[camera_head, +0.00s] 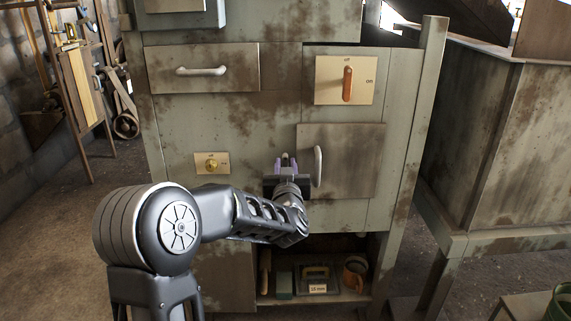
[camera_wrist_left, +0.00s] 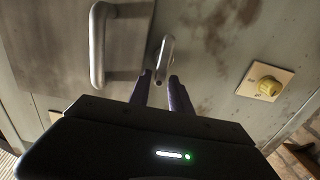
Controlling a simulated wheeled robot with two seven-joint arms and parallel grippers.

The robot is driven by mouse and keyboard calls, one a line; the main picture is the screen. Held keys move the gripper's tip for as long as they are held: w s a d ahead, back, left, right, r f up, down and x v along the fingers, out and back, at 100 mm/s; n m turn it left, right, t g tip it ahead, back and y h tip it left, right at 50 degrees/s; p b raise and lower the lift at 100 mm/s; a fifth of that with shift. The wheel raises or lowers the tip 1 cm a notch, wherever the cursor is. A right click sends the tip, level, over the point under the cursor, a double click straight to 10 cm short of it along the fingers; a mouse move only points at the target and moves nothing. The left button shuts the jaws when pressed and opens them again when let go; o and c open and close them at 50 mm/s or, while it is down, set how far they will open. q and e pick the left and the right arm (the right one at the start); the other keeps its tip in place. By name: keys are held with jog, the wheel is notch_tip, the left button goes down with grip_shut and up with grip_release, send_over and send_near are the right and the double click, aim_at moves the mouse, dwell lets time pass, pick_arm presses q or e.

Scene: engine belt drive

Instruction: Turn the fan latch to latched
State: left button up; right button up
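A small metal latch lever (camera_wrist_left: 166,52) is mounted on the cabinet beside the door's edge. In the wrist view it slants, with its lower end near my fingertips. My left gripper (camera_head: 285,160) is in front of the cabinet, just left of the door's handle. In the wrist view the fingers of my left gripper (camera_wrist_left: 160,78) are apart, with the latch's lower end between or just beyond the tips; contact cannot be told. In the head view the gripper largely hides the latch. My right gripper is not in view.
The grey door (camera_head: 355,170) has a vertical handle (camera_head: 318,166), close to my left gripper. A yellow knob (camera_head: 211,166) is to the left, an orange lever (camera_head: 347,83) above, and a drawer (camera_head: 200,82) at upper left. An open shelf below holds a mug (camera_head: 355,273) and boxes.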

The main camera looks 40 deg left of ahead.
pick_arm(q)
jog(key=shift+x, duration=1.05)
jog(key=shift+c, duration=0.4)
grip_shut()
